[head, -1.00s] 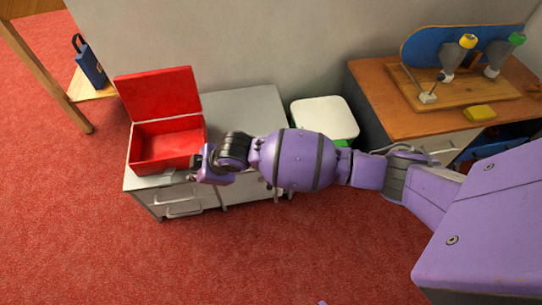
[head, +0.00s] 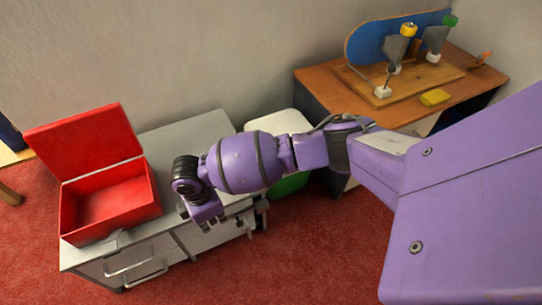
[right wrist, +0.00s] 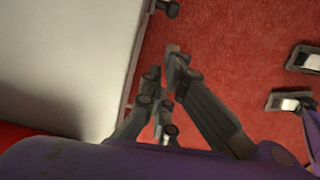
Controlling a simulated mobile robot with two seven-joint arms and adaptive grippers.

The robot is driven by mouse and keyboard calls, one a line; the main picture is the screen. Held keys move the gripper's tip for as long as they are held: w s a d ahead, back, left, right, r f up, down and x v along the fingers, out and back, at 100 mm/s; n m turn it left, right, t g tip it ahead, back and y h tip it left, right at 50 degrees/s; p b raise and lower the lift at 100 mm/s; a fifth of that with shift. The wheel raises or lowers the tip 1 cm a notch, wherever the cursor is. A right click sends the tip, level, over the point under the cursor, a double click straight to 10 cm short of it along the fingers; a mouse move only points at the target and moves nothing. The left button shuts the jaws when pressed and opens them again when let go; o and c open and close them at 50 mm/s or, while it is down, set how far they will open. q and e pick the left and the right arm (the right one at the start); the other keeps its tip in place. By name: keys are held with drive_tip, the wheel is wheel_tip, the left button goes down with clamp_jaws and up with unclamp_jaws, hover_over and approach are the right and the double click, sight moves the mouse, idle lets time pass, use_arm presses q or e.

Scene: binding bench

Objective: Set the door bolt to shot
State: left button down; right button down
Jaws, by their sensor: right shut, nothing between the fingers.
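The cabinet (head: 178,140) is grey with a red box on its top and pale front panels below. I cannot clearly make out the door bolt or its position in the head view. In the right wrist view a small dark knob (right wrist: 167,8) sticks out past the edge of the pale top; I cannot tell if it belongs to the bolt. My right gripper (head: 213,222) is shut and empty, just in front of the cabinet's front edge. In the right wrist view its fingers (right wrist: 163,64) point toward the knob, apart from it. My left gripper is not in view.
The open red box (head: 108,203) stands on the cabinet's left part. Drawer handles (head: 126,262) stick out from the front. A white-lidded bin (head: 283,120) stands between the cabinet and a wooden bench (head: 325,97). Red carpet (head: 310,250) lies clear in front.

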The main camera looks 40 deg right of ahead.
wheel_tip(320, 180, down, 5)
drive_tip(key=d+b, duration=0.2)
drive_tip(key=d, duration=0.1)
drive_tip(key=shift+s+f+b, duration=0.15)
drive_tip(key=shift+f+b, duration=0.05)
drive_tip(key=shift+b, duration=0.1)
